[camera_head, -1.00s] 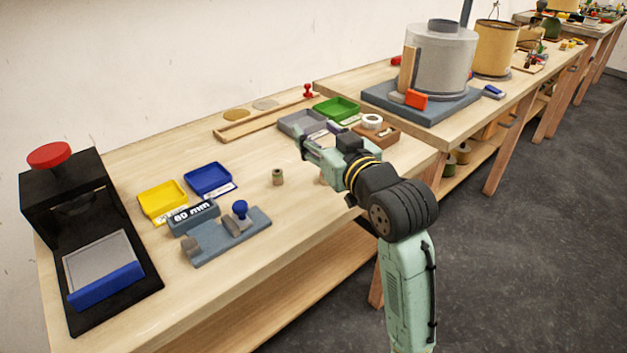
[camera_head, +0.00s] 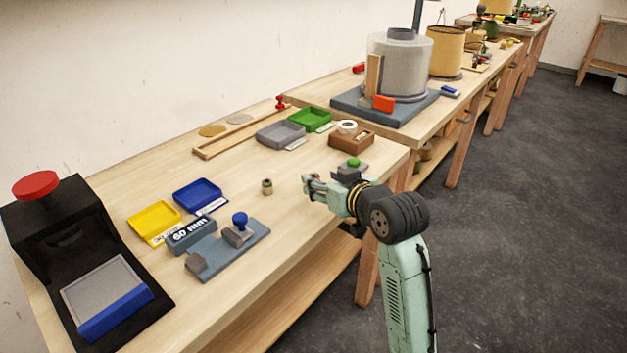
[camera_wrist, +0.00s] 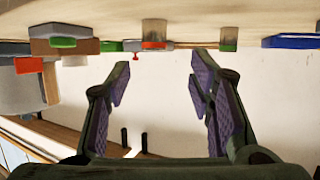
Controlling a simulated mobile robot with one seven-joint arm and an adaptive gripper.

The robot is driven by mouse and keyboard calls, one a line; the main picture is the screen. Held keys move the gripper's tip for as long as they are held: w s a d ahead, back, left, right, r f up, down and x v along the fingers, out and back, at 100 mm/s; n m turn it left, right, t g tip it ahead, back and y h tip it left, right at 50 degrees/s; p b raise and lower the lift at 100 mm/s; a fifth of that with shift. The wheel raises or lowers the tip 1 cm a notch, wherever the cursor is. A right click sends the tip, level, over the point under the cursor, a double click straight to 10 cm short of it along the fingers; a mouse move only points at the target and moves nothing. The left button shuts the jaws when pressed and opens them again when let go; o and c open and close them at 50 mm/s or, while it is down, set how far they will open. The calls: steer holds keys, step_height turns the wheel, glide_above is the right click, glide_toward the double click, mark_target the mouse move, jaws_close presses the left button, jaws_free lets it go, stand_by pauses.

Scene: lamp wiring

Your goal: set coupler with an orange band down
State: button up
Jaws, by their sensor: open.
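The coupler with an orange band (camera_wrist: 153,34) stands on the bench in the wrist view, where the picture is upside down. It appears between the directions of the two fingers, beyond their tips. In the head view it is hidden or too small to make out by my gripper (camera_head: 309,188). My gripper is open, with nothing between its fingers (camera_wrist: 158,75), and sits low over the front part of the bench. A second coupler with a green band (camera_wrist: 229,36) stands to the right of the first; a small coupler (camera_head: 267,187) also shows in the head view, left of my gripper.
Yellow (camera_head: 153,222) and blue (camera_head: 197,194) trays, a grey-blue fixture (camera_head: 230,250) and a black press (camera_head: 75,260) stand to the left. Grey (camera_head: 280,134) and green (camera_head: 310,119) trays and a brown tape holder (camera_head: 351,139) lie behind. Bare bench surrounds the small coupler.

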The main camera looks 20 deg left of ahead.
mark_target(315, 177)
steer(key=shift+d+f+p+x, duration=0.1)
steer(key=shift+p+x, duration=0.15)
steer(key=shift+x, duration=0.65)
steer(key=shift+d+f+p+x, duration=0.1)
steer(key=shift+p+x, duration=0.2)
steer(key=shift+x, duration=0.6)
steer(key=shift+d+f+p+x, duration=0.15)
steer(key=shift+p+x, duration=0.1)
steer(key=shift+x, duration=0.65)
steer(key=shift+w, duration=0.15)
steer(key=shift+c, duration=0.6)
steer(key=c, duration=1)
steer(key=shift+r, duration=0.15)
steer(key=shift+c, duration=0.2)
